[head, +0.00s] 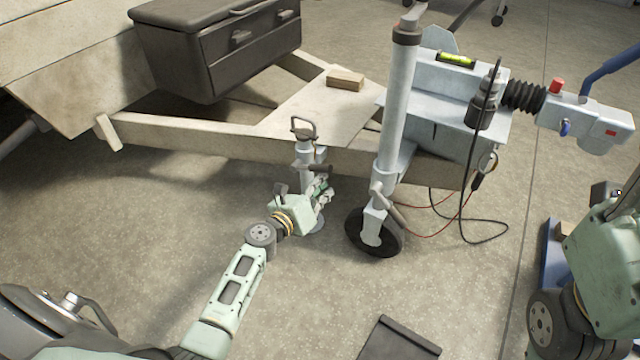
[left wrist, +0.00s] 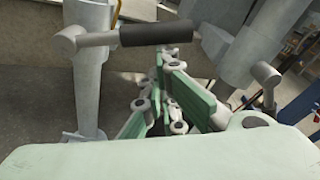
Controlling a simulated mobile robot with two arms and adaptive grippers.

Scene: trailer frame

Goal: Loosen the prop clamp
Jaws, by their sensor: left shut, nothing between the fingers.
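The prop (head: 304,172) is a grey metal tube with a loop handle on top, standing by the trailer frame rail. Its clamp handle (head: 319,168) is a bar with a dark grip sticking out to the right. In the left wrist view the clamp handle (left wrist: 155,33) crosses the top, joined to the prop tube (left wrist: 88,85) at left. My left gripper (head: 325,189) is beside the prop, just below the handle. Its green fingers (left wrist: 165,85) are shut and empty; I cannot tell if they touch the handle. My right arm shows at the right edge, its fingers out of view.
The jockey wheel (head: 375,232) and its tube (head: 397,100) stand close to the right of my left gripper. Red and black cables hang beyond it. A toolbox (head: 215,40), a wood block (head: 345,79) and a spirit level (head: 455,60) sit on the trailer. A dark plate lies on the floor.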

